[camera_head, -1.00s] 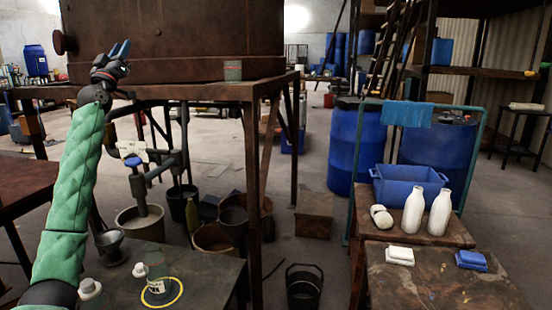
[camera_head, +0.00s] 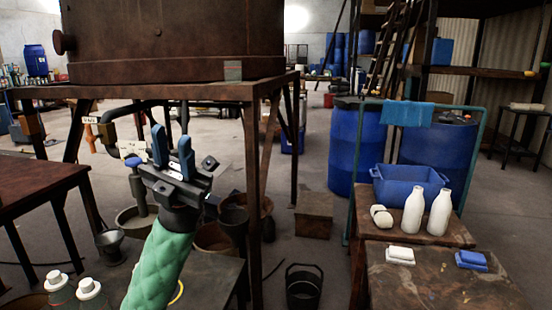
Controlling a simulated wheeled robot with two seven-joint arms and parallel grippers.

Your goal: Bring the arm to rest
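My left arm comes up from the bottom left in a green padded sleeve. Its gripper (camera_head: 172,136) points upward, with its two blue fingers apart and nothing visible between them. In the picture it sits below the big rusty vat (camera_head: 170,42), just right of the blue valve handle (camera_head: 134,162) on the pipe. I cannot tell how far the gripper is from the pipe behind it. The arm hides much of the low dark table (camera_head: 212,275) and part of a yellow ring on it. My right gripper is not in view.
Two white-capped bottles (camera_head: 57,284) stand at the bottom left. Buckets stand below. At right, a wooden table (camera_head: 430,285) holds soap-like blocks, beside white bottles (camera_head: 414,212) and a blue crate (camera_head: 408,185).

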